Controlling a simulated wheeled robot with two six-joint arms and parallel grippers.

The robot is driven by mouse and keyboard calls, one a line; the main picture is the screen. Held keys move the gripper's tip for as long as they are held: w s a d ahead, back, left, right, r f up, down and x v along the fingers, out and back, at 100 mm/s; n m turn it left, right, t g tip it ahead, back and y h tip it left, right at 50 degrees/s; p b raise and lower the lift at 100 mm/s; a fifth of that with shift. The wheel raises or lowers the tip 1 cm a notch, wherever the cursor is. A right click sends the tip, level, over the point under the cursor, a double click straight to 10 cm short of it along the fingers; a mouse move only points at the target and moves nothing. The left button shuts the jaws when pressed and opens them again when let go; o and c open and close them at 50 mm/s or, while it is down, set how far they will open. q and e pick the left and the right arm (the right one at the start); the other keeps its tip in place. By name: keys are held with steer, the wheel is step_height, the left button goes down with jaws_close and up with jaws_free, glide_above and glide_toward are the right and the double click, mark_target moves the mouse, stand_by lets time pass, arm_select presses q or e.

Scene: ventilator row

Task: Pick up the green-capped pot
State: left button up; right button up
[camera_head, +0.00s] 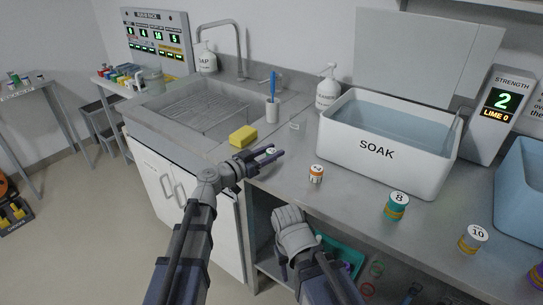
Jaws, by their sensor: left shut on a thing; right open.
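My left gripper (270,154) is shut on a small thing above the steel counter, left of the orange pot. Only a little of the held thing shows between the fingers, pale with a hint of green; I cannot tell its cap colour surely. An orange pot (316,174) with a white top stands near the counter's front edge. A teal-green pot (397,206) marked 8 stands farther right, then a yellowish pot (472,239) marked 10. A purple pot (537,276) is cut off at the right edge. My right gripper is low, in front of the counter, its fingers largely hidden by its wrist.
A white SOAK tub (377,150) of water stands behind the pots, with a STRENGTH display (497,104) reading 2 beside it. A sink (200,112), yellow sponge (243,136) and cup with a blue brush (273,108) lie left. A blue tub (520,188) stands right.

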mark_target(272, 151)
arm_select(q)
jaws_close()
steer(key=shift+r, duration=0.1)
step_height(272, 151, up, 18)
steer(key=p, duration=1.7)
steer(key=shift+f+p, duration=0.2)
steer(key=shift+p, duration=0.2)
steer(key=shift+s+d+f, duration=0.1)
